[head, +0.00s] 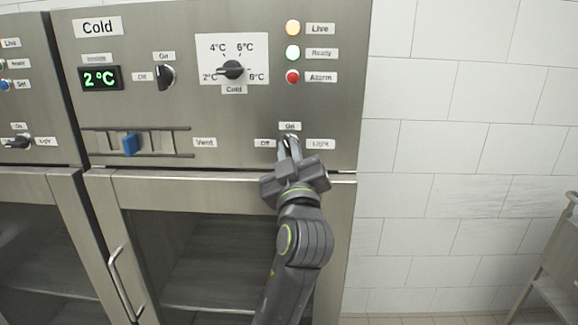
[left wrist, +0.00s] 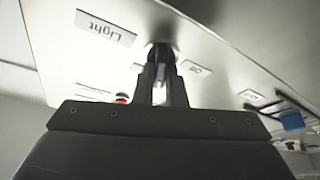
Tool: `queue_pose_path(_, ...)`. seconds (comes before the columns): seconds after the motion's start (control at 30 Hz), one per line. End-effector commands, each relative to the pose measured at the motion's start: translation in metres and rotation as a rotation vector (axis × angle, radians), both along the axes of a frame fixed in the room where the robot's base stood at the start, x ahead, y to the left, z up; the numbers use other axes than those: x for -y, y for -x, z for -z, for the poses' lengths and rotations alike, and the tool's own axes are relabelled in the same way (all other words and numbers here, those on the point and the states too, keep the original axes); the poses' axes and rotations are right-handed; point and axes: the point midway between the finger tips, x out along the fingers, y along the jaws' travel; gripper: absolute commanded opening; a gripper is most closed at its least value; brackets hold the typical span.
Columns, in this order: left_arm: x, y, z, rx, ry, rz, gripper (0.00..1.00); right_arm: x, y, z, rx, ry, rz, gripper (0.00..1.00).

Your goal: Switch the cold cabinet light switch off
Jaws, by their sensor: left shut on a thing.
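The cold cabinet's light switch is a small dark knob (left wrist: 161,50) on the steel panel, between an "On" label (head: 290,126) above, an "Off" label (head: 265,143) to its left and a "Light" label (head: 320,144) to its right. My left gripper (head: 289,146) is shut on this knob. In the head view the fingers cover most of it, so I cannot tell which way it points. The left wrist view shows the gripper's two fingers (left wrist: 160,82) close around the knob, with the labels upside down. My right gripper is in neither view.
The panel also carries a dial (head: 233,70), an on/off knob (head: 165,76), a blue slider (head: 131,144) on rails, a lit "2°C" display (head: 100,78) and three lamps, including a red one (head: 292,77). A glass door with a handle (head: 122,285) is below. White tiles are right.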

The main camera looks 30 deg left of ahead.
Motion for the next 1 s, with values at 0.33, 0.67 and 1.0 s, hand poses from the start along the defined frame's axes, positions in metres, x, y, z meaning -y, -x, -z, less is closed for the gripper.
queue_pose_path(0.33, 0.001, -0.001, 0.002, 0.173, 0.282, 0.003, 0.00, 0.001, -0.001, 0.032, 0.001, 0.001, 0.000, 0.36)
queue_pose_path(0.67, 0.001, -0.001, 0.000, 0.335, 0.549, 0.004, 0.00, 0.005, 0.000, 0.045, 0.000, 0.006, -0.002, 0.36)
queue_pose_path(1.0, 0.001, -0.001, -0.002, 0.486, 0.793, 0.004, 0.00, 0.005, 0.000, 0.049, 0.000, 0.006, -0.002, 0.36)
